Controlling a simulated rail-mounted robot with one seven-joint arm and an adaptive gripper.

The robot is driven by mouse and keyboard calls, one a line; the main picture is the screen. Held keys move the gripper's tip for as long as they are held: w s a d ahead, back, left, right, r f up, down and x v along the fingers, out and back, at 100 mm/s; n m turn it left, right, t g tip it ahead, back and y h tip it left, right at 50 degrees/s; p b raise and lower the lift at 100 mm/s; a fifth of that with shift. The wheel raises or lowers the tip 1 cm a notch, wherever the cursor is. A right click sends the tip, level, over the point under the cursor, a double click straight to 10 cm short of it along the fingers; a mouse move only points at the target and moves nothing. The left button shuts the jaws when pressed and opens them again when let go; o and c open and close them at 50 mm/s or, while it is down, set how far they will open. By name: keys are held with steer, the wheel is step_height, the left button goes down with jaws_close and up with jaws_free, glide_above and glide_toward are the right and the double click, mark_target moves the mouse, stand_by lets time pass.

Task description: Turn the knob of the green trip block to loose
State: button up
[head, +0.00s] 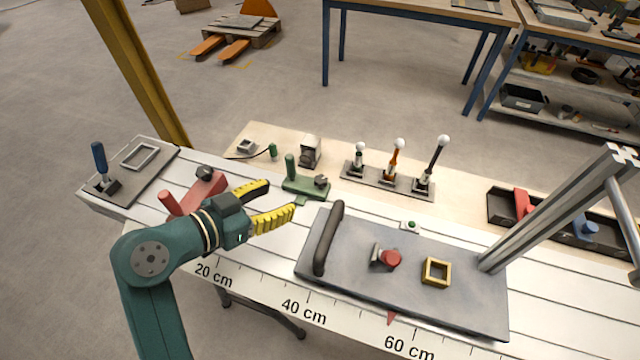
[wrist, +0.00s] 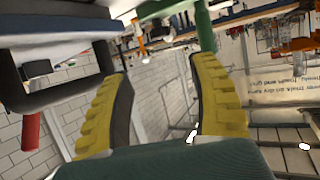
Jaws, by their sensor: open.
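The green trip block (head: 300,188) lies on the pale bench strip behind the rail, with an upright green post (head: 290,166) at its left end. Its dark knob (head: 321,181) sits at the right end; its setting is too small to read. My gripper (head: 279,197) is open and empty, its yellow fingers spread and pointing right, left of and in front of the green block, apart from the knob. In the wrist view my gripper (wrist: 160,68) shows both fingers with nothing between them. A green upright shape stands at the top there; I cannot tell if it is the post.
A red block (head: 190,193) with a dark knob lies just behind my wrist. A grey tilting plate (head: 345,262) with a dark handle (head: 328,238) is to the right.

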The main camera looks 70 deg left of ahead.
mark_target(320, 179)
steer(key=b+x, duration=0.3)
steer(key=x, duration=1)
steer(key=shift+w+a+f, duration=0.15)
steer(key=shift+f, duration=0.05)
jaws_close()
